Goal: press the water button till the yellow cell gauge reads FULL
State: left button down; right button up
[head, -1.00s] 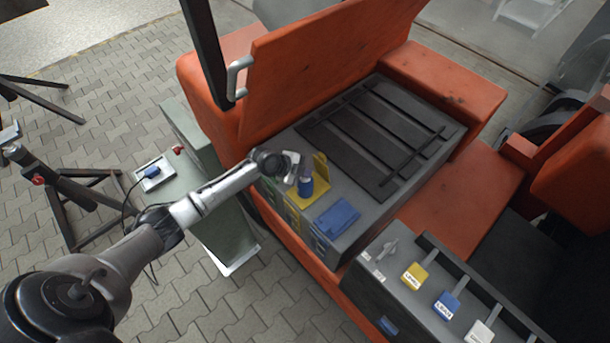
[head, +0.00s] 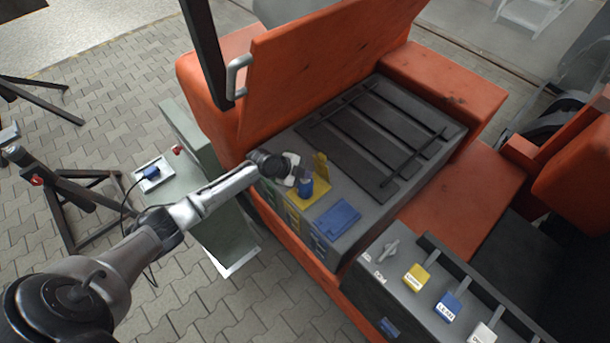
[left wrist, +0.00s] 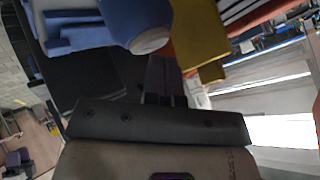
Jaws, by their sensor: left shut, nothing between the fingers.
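My left gripper (head: 291,179) is shut and empty beside a short blue cylinder (head: 306,188). I cannot tell whether they touch. The cylinder stands over the yellow cell plate (head: 314,198), whose yellow flap (head: 321,163) is upright. In the left wrist view, the blue cylinder (left wrist: 122,18) with its pale round end and a yellow piece (left wrist: 198,28) show close up. A yellow patch (head: 293,218) is on the box's front face; no gauge reading is legible. I cannot identify the water button for sure. My right gripper is not in view.
A blue cover (head: 338,216) lies beside the yellow plate on the grey box. A panel at the lower right carries yellow (head: 417,277), blue (head: 448,307) and white (head: 481,334) labelled levers. The orange raised lid (head: 300,75) stands behind. A green cabinet (head: 222,220) is left.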

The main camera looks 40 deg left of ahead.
pick_arm(q)
jog(key=shift+r, duration=0.1)
jog(key=shift+r+p, duration=0.7)
jog(key=shift+r, duration=0.5)
jog(key=shift+r+p, duration=0.5)
jog(key=shift+p, duration=0.1)
notch_tip(320, 180, up, 4)
jog(key=p, duration=0.2)
jog(key=shift+p, duration=0.3)
